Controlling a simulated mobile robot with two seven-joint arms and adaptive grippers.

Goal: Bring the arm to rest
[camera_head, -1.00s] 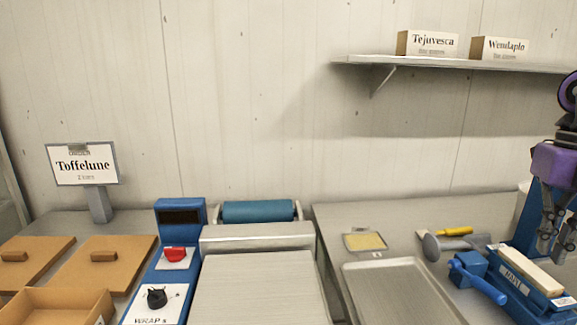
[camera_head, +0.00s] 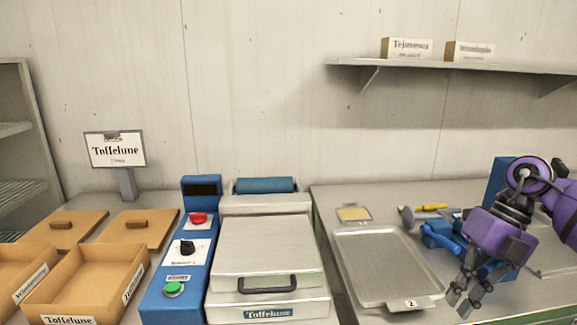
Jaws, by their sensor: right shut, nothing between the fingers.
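My right arm comes in from the right. Its purple and black gripper (camera_head: 460,303) points down and to the left, just off the front right corner of the metal tray (camera_head: 375,270). Its fingers are shut and hold nothing. The gripper and arm hide most of the blue device (camera_head: 437,235) behind them on the right-hand table. My left gripper is not in view.
A metal press with a black handle (camera_head: 267,284) stands in the middle, beside a blue control panel (camera_head: 172,290) with knobs and a green button. Open brown boxes (camera_head: 80,287) and lids (camera_head: 142,229) are at left. A shelf (camera_head: 450,67) hangs above.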

